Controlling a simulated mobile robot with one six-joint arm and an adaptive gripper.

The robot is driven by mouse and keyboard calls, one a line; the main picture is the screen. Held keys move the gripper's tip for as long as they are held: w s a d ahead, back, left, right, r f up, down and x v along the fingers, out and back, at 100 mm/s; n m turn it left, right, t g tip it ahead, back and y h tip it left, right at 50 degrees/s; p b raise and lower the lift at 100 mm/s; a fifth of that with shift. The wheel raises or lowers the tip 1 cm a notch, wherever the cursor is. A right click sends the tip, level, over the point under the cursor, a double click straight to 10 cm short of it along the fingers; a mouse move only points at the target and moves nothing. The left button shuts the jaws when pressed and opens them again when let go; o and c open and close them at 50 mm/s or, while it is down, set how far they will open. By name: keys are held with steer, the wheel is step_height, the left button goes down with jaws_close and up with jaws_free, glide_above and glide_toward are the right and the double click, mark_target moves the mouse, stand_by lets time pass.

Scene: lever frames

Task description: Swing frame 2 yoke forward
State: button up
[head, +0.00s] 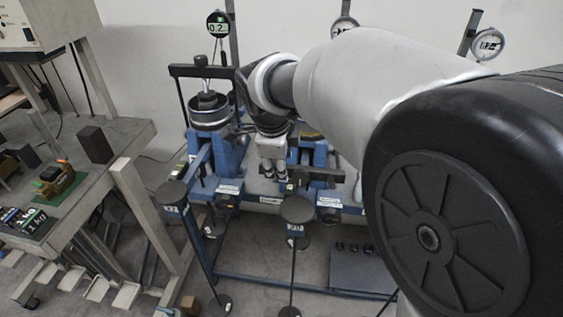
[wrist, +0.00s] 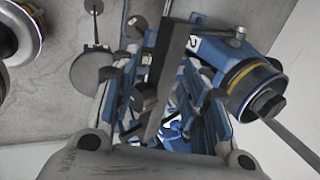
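My gripper (head: 274,172) points down among the blue lever frames in the head view, right of the frame with the round drum (head: 209,112). A dark yoke bar (head: 198,71) crosses above that drum; my arm hides what lies behind it. In the wrist view, a blue frame part marked "2" (wrist: 197,46) is at upper right beside a drum (wrist: 250,82). A dark grey bar (wrist: 172,68) runs slantwise between my two fingers, which are apart. I cannot tell whether either finger touches it.
Dial gauges (head: 218,24) stand behind. A workbench (head: 125,135) with weights is at left.

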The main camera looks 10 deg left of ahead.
steer(key=v, duration=0.7)
steer(key=shift+w+r, duration=0.15)
steer(key=shift+r, duration=0.05)
steer(key=s+d+r+n, duration=0.1)
steer(key=s+d+n, duration=0.8)
steer(key=d, duration=0.5)
steer(key=s+d+f+n, duration=0.3)
steer(key=s+d+n, duration=0.1)
steer(key=s, duration=0.3)
steer(key=s+d+f+n, duration=0.3)
steer(key=s+f+n, duration=0.1)
steer(key=s, duration=0.4)
steer(key=shift+s+d+n, duration=0.3)
steer(key=shift+d+n, duration=0.05)
steer(key=shift+n, duration=0.35)
steer(key=shift+r, duration=0.1)
